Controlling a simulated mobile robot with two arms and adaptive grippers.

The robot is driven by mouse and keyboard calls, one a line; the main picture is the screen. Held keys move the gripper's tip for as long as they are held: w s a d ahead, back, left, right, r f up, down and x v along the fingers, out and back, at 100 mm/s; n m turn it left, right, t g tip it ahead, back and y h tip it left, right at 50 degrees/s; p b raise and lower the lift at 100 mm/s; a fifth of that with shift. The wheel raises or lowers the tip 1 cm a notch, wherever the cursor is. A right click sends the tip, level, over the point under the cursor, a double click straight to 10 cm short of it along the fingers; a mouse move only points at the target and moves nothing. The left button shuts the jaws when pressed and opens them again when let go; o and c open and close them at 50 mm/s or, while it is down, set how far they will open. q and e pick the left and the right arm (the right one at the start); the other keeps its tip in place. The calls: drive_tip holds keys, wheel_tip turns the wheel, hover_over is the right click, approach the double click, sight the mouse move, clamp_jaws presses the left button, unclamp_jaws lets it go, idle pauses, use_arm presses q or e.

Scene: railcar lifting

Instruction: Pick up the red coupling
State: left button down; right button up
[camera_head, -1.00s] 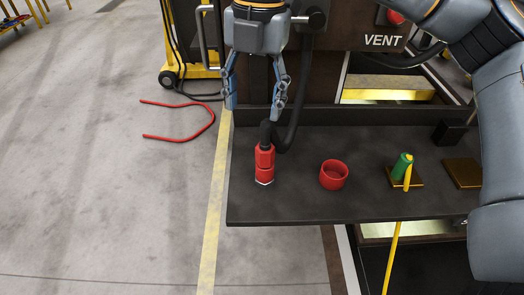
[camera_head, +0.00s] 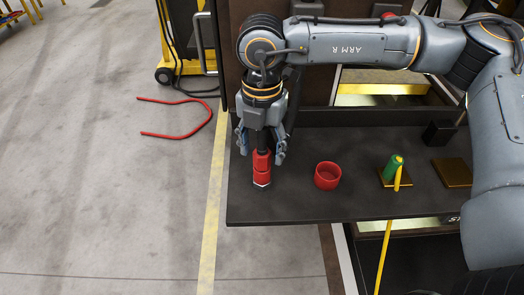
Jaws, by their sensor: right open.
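The red coupling (camera_head: 262,168) stands upright near the left end of the dark shelf (camera_head: 300,206), with a black hose at its top. My right gripper (camera_head: 261,148) is open, pointing down. Its fingers are on either side of the coupling's upper part and the hose, apart from them as far as I can see. The gripper body hides most of the hose. My left gripper is not in view.
A red ring-shaped cup (camera_head: 327,176) stands right of the coupling. Further right are a green and yellow piece (camera_head: 394,170) on a brass-coloured plate, and another such plate (camera_head: 453,172). A red bent hose (camera_head: 190,134) lies on the floor at left.

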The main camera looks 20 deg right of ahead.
drive_tip(key=shift+f, duration=0.9)
drive_tip(key=c, duration=1.2)
clamp_jaws()
drive_tip(key=shift+r, duration=0.15)
